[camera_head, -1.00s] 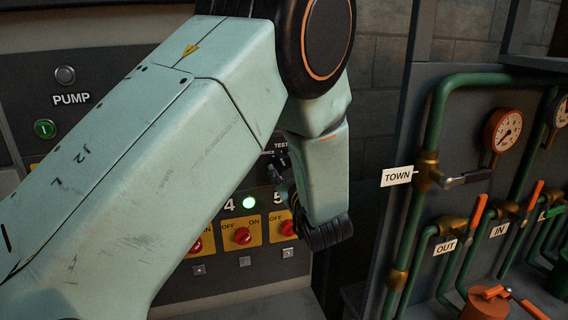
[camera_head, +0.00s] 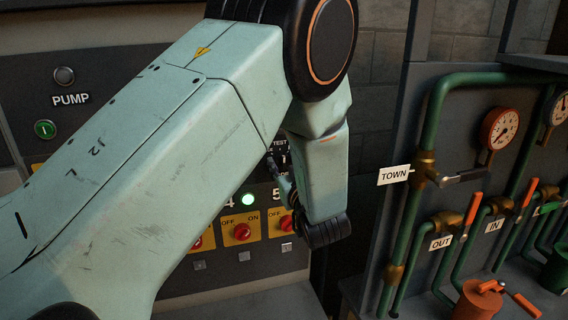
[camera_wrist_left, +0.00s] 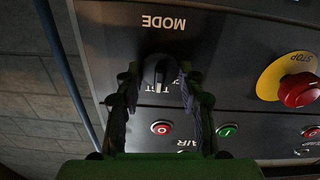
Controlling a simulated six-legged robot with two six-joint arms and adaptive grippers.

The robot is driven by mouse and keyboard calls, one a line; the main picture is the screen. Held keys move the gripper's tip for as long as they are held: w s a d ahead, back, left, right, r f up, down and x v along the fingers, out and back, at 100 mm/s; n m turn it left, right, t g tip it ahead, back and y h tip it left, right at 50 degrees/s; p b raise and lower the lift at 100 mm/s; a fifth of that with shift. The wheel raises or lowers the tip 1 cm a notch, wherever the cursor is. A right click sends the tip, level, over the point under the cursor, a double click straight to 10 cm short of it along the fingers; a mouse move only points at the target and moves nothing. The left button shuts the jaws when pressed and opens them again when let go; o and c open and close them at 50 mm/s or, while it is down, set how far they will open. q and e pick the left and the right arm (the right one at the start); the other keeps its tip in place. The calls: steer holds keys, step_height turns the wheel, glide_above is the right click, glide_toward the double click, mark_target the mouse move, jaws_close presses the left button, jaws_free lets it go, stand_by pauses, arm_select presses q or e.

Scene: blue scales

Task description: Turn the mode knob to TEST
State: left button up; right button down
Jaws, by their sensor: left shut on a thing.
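The mode knob (camera_wrist_left: 158,72) is a dark round knob on the grey panel, seen upside down in the left wrist view, with the MODE label (camera_wrist_left: 163,22) above it in that picture. Lettering of TEST (camera_wrist_left: 160,90) shows in part at the knob's other side. My left gripper (camera_wrist_left: 158,78) has one finger on each side of the knob and is shut on it. In the head view the left gripper (camera_head: 276,167) is mostly hidden behind my forearm, close to the TEST label (camera_head: 279,142). Where the knob points is hard to read. My right gripper is not in view.
A red STOP button (camera_wrist_left: 298,90) sits to the right. In the head view, green pipes (camera_head: 430,140) with valve handles and gauges stand right of the panel.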

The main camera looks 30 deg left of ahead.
arm_select(q)
steer(key=shift+s+f, duration=0.15)
steer(key=shift+f, duration=0.25)
steer(key=o, duration=1.2)
steer(key=shift+r, duration=0.15)
steer(key=shift+c, duration=0.2)
steer(key=shift+r, duration=0.1)
step_height(320, 180, up, 10)
steer(key=shift+w, duration=0.2)
